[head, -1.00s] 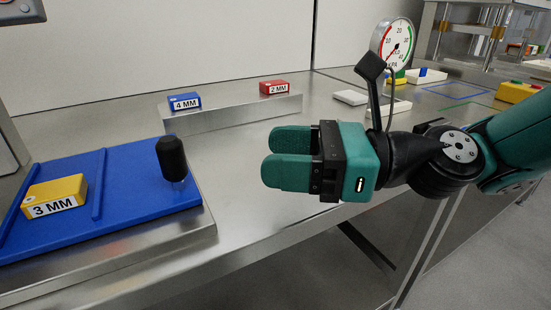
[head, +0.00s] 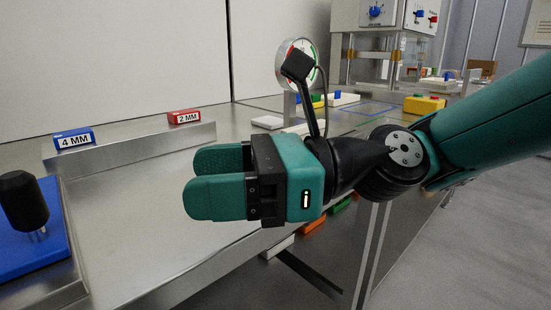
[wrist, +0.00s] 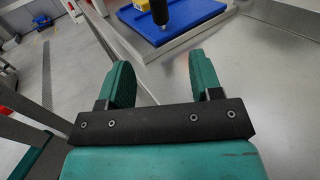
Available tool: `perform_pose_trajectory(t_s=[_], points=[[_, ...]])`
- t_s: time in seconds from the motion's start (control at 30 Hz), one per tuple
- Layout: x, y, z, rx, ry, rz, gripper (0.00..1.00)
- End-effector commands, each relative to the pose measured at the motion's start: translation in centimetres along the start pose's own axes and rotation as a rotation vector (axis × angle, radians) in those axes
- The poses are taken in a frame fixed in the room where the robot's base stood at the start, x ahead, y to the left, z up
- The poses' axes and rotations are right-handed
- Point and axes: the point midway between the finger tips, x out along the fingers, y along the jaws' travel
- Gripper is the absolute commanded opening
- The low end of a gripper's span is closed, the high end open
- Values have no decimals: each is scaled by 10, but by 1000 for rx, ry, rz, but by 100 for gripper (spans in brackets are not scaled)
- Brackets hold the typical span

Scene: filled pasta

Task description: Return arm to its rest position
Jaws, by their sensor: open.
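My gripper (head: 205,182) hangs over the front part of the steel bench, its two green fingers pointing left in the head view. In the wrist view my gripper (wrist: 160,78) is open, with a wide gap and nothing between the fingers. My arm runs from the gripper to the upper right of the head view. The wrist joint and camera mount partly cover the round gauge (head: 309,48) behind.
A blue tray (head: 20,253) with a black-handled tool (head: 24,202) is at the left. A yellow box (head: 425,105) stands farther right. Open floor (head: 455,250) lies right of the bench.

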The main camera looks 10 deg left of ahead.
Motion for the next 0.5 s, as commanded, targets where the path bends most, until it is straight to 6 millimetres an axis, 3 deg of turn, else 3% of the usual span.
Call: perform_pose_trajectory(t_s=[0.13, 0.27, 0.5], points=[[-11, 5, -8, -187, 96, -14, 59], [-37, 16, -29, -551, 302, 10, 59], [-116, 48, -79, -1201, 728, 301, 59]])
